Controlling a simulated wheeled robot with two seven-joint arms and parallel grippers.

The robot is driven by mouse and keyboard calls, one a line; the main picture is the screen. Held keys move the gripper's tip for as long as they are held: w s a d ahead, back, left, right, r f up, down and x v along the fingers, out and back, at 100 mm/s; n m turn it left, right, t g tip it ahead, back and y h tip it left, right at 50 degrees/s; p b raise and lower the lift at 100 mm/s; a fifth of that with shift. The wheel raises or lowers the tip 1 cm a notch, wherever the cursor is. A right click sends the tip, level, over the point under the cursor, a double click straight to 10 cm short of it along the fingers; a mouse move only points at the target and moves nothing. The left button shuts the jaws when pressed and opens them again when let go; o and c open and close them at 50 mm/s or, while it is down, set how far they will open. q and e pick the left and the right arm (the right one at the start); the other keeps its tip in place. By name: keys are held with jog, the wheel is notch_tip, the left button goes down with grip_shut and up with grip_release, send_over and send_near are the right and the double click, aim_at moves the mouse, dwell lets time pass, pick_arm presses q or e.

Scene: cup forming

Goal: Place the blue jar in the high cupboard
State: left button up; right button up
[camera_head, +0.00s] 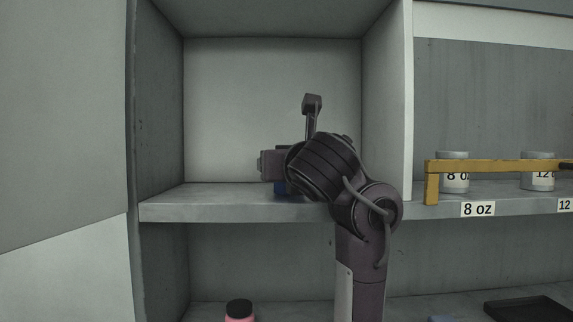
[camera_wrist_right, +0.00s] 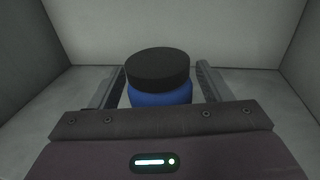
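The blue jar (camera_wrist_right: 160,95) with a black lid stands upright in the right wrist view, between the two fingers of my right gripper (camera_wrist_right: 161,80). The fingers are spread, with a gap visible at the jar's right side; the left side is too close to tell. In the head view a small part of the blue jar (camera_head: 281,187) shows at the shelf of the high cupboard (camera_head: 230,200), mostly hidden by my right gripper and wrist. The jar appears to rest on the shelf. My left gripper is not in view.
The cupboard has side walls and a back wall close around my right arm. A pink jar with a dark lid (camera_head: 239,311) is on the lower level. A dark tray (camera_head: 527,308) lies below.

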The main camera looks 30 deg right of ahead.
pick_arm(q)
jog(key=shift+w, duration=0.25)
pick_arm(e)
jog(key=shift+r, duration=0.15)
jog(key=shift+s+a, duration=0.1)
jog(key=shift+s, duration=0.15)
jog(key=b+v, duration=0.3)
jog(key=v, duration=0.4)
jog(key=shift+a+f, duration=0.1)
jog(key=shift+f, duration=0.1)
jog(key=s, duration=0.1)
jog(key=s+r, duration=0.1)
jog(key=shift+s+a+p, duration=0.25)
jog(key=shift+a+p, duration=0.05)
jog(key=shift+a, duration=0.1)
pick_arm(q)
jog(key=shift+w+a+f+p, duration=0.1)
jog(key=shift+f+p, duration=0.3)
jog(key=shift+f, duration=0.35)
pick_arm(e)
jog(key=shift+s+a+f, duration=0.1)
jog(key=shift+s+a, duration=0.05)
jog(key=shift+s, duration=0.3)
jog(key=shift+s+a+f, duration=0.1)
jog(key=shift+s+a, duration=0.05)
jog(key=shift+s, duration=0.25)
jog(key=shift+d, duration=0.1)
